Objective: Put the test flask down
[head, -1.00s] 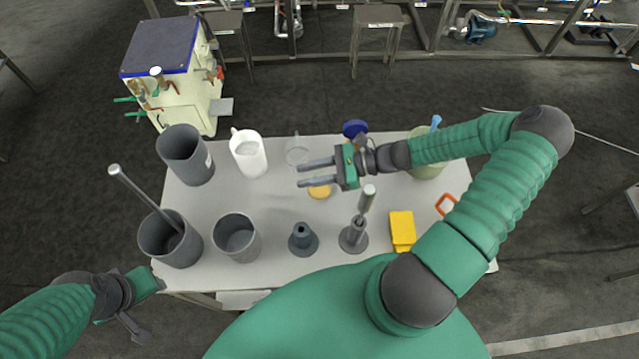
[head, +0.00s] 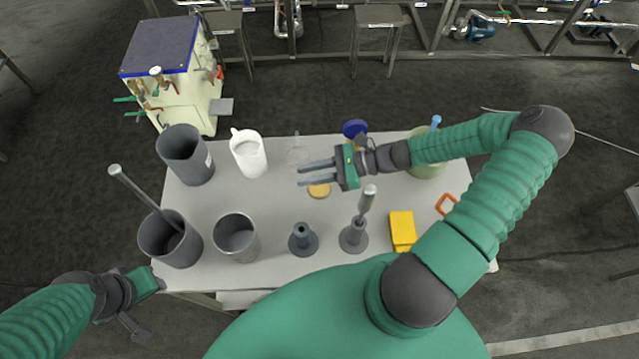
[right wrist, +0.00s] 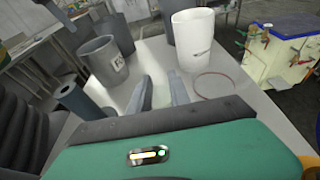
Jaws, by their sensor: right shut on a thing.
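My right gripper (head: 300,174) is over the middle of the table, its two fingers pointing left with a narrow gap between them. In the right wrist view, a pale, see-through thing shows between the fingers (right wrist: 160,92); I take it for the test flask (right wrist: 147,95), but its outline is hard to make out. A thin reddish ring (head: 298,155) lies on the table just beyond the fingertips; it also shows in the right wrist view (right wrist: 213,85). My left gripper (head: 140,300) is off the table's front left corner, with its fingertips unclear.
On the table (head: 205,215) stand a white jug (head: 248,155), grey beakers (head: 185,155), a dark stand (head: 303,240), a stand with a rod (head: 353,237) and a yellow box (head: 402,230). A yellow disc (head: 319,190) lies by the right fingers. A cream machine (head: 185,105) stands behind left.

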